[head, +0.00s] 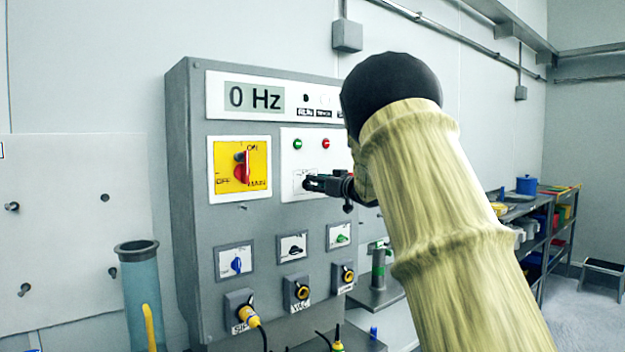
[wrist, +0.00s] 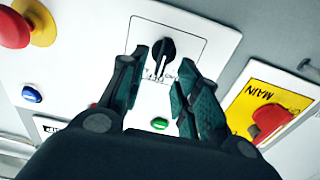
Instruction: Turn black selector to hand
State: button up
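The black selector (wrist: 162,55) is on a white panel, inside a thin outlined label plate, with a pale mark on its lower end in the wrist view. The plate's small lettering is too blurred to read. My gripper (wrist: 165,72) is open, with one teal-padded finger on each side of the selector. I cannot tell whether either finger touches it. In the head view my gripper (head: 312,183) is at the white panel (head: 305,143), below the green and red lights, and hides the selector there.
A yellow main switch with a red handle (head: 242,168) is beside the white panel; it also shows in the wrist view (wrist: 268,120). A red knob with a yellow ring (wrist: 14,28) and a blue button (wrist: 32,94) stand nearby. Small selectors and cable sockets (head: 297,290) lie below.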

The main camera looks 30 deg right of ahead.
jog(key=shift+w+a+p, duration=0.15)
jog(key=shift+w+p, duration=0.2)
jog(key=shift+w, duration=1.1)
jog(key=shift+c, duration=0.2)
grip_shut()
